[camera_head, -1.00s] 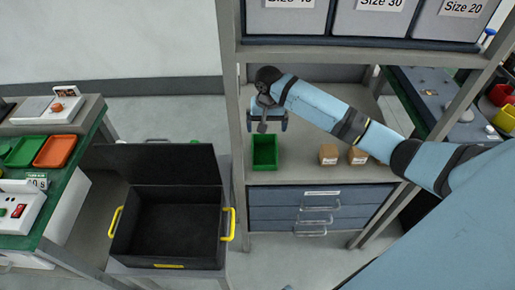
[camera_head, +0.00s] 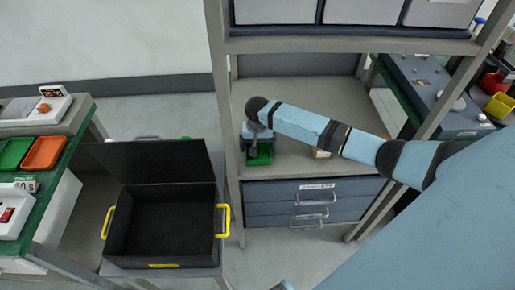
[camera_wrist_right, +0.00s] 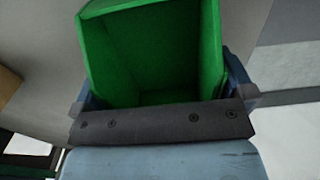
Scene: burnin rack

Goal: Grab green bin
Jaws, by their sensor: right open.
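The green bin (camera_head: 262,159) stands on the rack's middle shelf near its left post, partly hidden by my right gripper. My right gripper (camera_head: 257,147) is open and points down over the bin. In the right wrist view the green bin (camera_wrist_right: 150,45) fills the upper middle, its open top and inside showing empty. The blue fingers of my right gripper (camera_wrist_right: 160,92) show at the left and right of the bin, beside its walls. I cannot tell whether they touch it. My left gripper is not in view.
Grey bins (camera_head: 362,10) stand on the shelf above. A black crate (camera_head: 162,245) with yellow handles stands open at the lower left. Drawers (camera_head: 275,200) are below the shelf.

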